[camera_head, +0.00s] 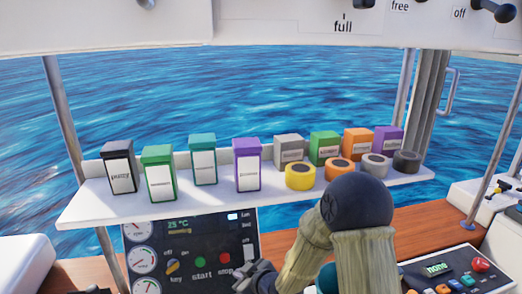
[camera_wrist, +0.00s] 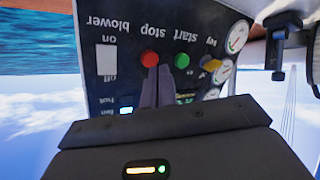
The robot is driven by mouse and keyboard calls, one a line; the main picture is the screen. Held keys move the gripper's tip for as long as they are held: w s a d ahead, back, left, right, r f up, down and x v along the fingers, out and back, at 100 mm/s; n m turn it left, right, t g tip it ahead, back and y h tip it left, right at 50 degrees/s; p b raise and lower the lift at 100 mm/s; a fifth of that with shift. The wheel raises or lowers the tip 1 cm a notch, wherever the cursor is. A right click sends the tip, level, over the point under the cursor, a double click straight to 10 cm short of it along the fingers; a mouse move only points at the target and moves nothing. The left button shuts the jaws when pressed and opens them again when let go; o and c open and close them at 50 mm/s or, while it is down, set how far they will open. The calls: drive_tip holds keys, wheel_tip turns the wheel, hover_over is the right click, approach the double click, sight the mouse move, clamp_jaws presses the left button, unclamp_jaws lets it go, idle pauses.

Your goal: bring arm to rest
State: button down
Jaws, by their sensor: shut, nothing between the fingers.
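My gripper (camera_head: 256,272) is low in the middle of the head view, in front of the lower right part of the engine panel (camera_head: 190,240). My arm bends up and to the right of it, its dark elbow rising in front of the shelf's edge. In the wrist view the picture is upside down, and the two fingers (camera_wrist: 157,88) are together and empty. They point toward the panel, with their tips by the red stop button (camera_wrist: 149,58) and green start button (camera_wrist: 182,60). I cannot tell whether they touch it.
A white shelf (camera_head: 210,204) above the panel carries several coloured boxes and round rolls. A control console (camera_head: 450,275) with a red button stands at the lower right, near my arm. Metal posts (camera_head: 65,120) stand at both sides. Water lies beyond.

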drive_tip(key=s+d+r+m+g+h+p, duration=0.1)
drive_tip(key=s+d+r+m+g+h, duration=0.2)
drive_tip(key=s+d, duration=0.6)
drive_tip(key=s+d+r+m+g+h+p, duration=0.1)
drive_tip(key=s+d+r+m+g+h, duration=0.2)
drive_tip(key=s+d+m, duration=0.4)
drive_tip(key=s+d+r+h, duration=0.1)
drive_tip(key=s+d+r, duration=0.1)
drive_tip(key=d, duration=0.3)
drive_tip(key=shift+s+d+r+m+h, duration=0.25)
drive_tip(key=shift+s+r+m+h, duration=0.15)
drive_tip(key=shift+s, duration=0.1)
drive_tip(key=shift+a, duration=0.1)
